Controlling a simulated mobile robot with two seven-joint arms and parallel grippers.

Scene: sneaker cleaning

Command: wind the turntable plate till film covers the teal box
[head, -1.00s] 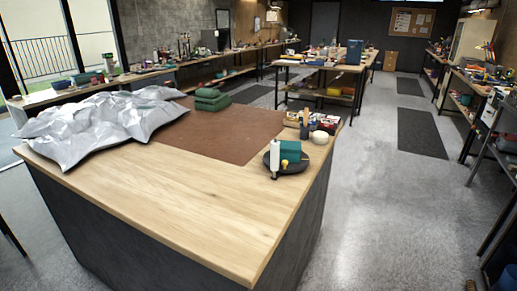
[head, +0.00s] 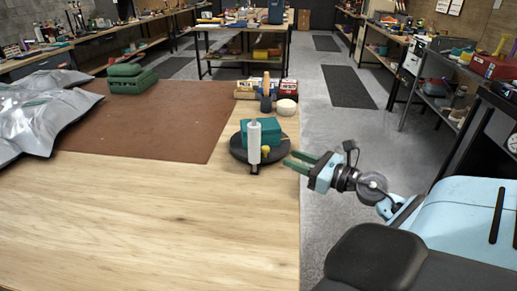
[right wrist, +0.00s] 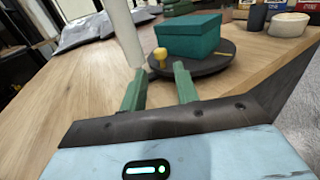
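The teal box (head: 264,131) sits on the dark round turntable plate (head: 238,152) near the table's right edge. Its teal sides and lid are bare in both views. A white upright film roll (head: 254,141) stands at the plate's near side. A yellow knob (head: 266,150) stands on the plate's rim. My right gripper (head: 296,161) is just right of the plate. In the right wrist view its green fingers (right wrist: 160,82) are apart and empty, pointing toward the yellow knob (right wrist: 160,56), with the roll (right wrist: 127,38) to the left. My left gripper is out of view.
Behind the plate are a cream round item (head: 287,107), a dark cup with a brush (head: 266,103) and small boxes (head: 288,89). The near tabletop is clear.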

